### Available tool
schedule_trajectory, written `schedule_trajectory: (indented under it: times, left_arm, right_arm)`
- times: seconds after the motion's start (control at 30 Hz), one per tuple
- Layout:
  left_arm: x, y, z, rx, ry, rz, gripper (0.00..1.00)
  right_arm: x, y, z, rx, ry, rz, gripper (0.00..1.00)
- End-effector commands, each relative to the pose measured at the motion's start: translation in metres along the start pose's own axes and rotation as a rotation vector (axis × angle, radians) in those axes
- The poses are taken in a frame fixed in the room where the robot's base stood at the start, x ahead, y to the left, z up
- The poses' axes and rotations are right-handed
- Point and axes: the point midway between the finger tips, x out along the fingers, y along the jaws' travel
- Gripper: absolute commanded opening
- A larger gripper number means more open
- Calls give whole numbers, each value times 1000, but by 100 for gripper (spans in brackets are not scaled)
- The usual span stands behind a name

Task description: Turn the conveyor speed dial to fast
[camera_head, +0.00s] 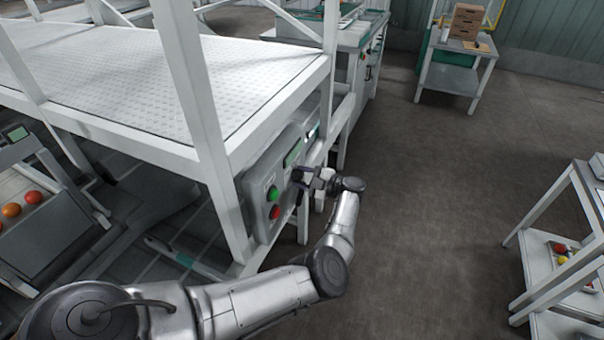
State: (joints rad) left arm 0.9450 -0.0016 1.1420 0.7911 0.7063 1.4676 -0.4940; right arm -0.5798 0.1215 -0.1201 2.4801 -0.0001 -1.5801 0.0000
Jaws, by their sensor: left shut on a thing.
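A grey control panel (255,183) is mounted on the side of the white steel frame. It carries a green button (272,194), a red button (275,212) and a small green display (293,153). My left gripper (299,178) is at the panel's face, right of the buttons and below the display. It is shut on a small dark part there, which I take to be the speed dial; the fingers mostly hide it. The dial's pointer and markings cannot be made out. My right gripper is not in view.
A white platform (120,75) with a post stands above the panel. A side table (452,78) with cardboard boxes (467,20) is at the back. A white shelf cart (545,205) with some produce stands at the right. The floor (430,200) between is clear.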

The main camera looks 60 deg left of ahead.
Motion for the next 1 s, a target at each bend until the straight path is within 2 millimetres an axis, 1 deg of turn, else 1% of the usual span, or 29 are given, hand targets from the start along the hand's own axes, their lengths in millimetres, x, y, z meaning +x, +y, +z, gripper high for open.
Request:
schedule_trajectory:
  times: [0.03, 0.2, 0.4, 0.97, 1.0]
  left_arm:
    - [0, 2, -1, 29, -1, 0, 20]
    - [0, 1, 0, 112, -1, 1, 20]
    - [0, 0, 0, 171, 0, 0, 20]
    - [0, 0, 0, 197, 0, 0, 20]
    - [0, 0, 0, 197, 0, 0, 46]
  right_arm:
    - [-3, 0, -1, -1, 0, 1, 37]
    - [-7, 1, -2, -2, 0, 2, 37]
    - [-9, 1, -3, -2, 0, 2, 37]
    - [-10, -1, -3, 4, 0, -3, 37]
    - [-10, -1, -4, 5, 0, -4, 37]
